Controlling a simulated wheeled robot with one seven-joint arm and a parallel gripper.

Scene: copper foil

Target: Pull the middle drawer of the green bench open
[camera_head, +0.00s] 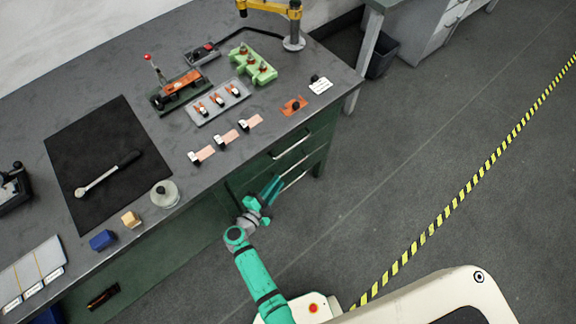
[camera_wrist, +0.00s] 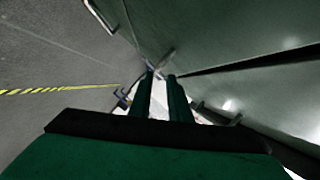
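The green bench (camera_head: 318,150) has drawers below the right end of its dark top. An upper pale bar handle (camera_head: 290,145) shows on the front, with a lower bar handle (camera_head: 294,181) beneath it, partly hidden by my gripper. My gripper (camera_head: 277,184) is at the left end of the lower handle. In the wrist view, the two green fingers (camera_wrist: 161,76) stand apart with a narrow gap. A thin bar (camera_wrist: 165,61) lies at or just past their tips; I cannot tell whether they touch it. Green drawer fronts (camera_wrist: 240,35) fill the right side, with a dark seam between them.
On the bench top lie a black mat (camera_head: 90,150) with a wrench, a glass jar (camera_head: 164,194), a green block fixture (camera_head: 252,64) and several small parts. Grey floor is clear to the right, crossed by yellow-black tape (camera_head: 440,215). A dark bin (camera_head: 382,55) stands behind.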

